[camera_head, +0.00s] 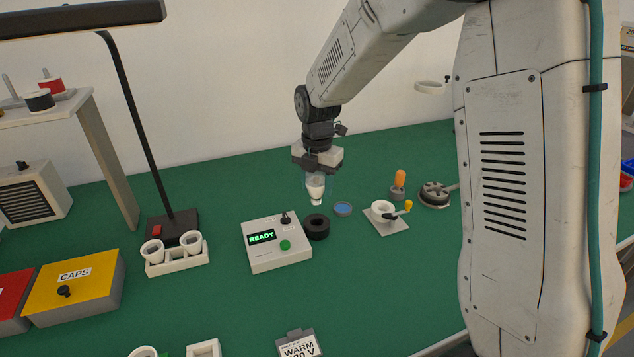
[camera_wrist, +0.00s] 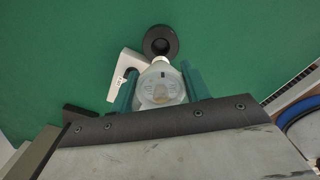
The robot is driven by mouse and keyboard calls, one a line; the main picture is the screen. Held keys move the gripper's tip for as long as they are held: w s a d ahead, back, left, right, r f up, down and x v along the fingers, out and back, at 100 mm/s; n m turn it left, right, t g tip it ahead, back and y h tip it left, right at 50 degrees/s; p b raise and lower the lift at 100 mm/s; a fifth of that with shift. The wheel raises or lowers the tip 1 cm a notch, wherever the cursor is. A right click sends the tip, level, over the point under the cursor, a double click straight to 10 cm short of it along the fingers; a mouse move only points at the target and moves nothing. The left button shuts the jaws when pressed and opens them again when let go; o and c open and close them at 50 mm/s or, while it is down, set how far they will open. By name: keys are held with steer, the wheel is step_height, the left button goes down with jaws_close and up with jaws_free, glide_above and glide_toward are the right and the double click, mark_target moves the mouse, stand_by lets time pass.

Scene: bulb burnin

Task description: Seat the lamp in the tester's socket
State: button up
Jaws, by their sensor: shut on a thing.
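My gripper (camera_head: 317,176) is shut on a white lamp (camera_head: 315,189), held upright with its narrow end down, above the bench. In the wrist view the lamp (camera_wrist: 160,84) sits between my two teal fingers, its narrow end towards the black round socket (camera_wrist: 160,42). In the head view the socket (camera_head: 316,227) stands at the right side of the white tester (camera_head: 280,257), whose display reads READY. The lamp is above the socket and apart from it. A corner of the tester (camera_wrist: 124,73) shows in the wrist view.
A white rack (camera_head: 176,262) with cups and a black desk lamp (camera_head: 147,130) stand left. A yellow CAPS bin (camera_head: 75,287) is further left.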

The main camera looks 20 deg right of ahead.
mark_target(317, 203)
steer(key=shift+f, duration=2.8)
steer(key=shift+f, duration=0.25)
steer(key=shift+f, duration=0.45)
steer(key=shift+f, duration=0.8)
steer(key=o, duration=1)
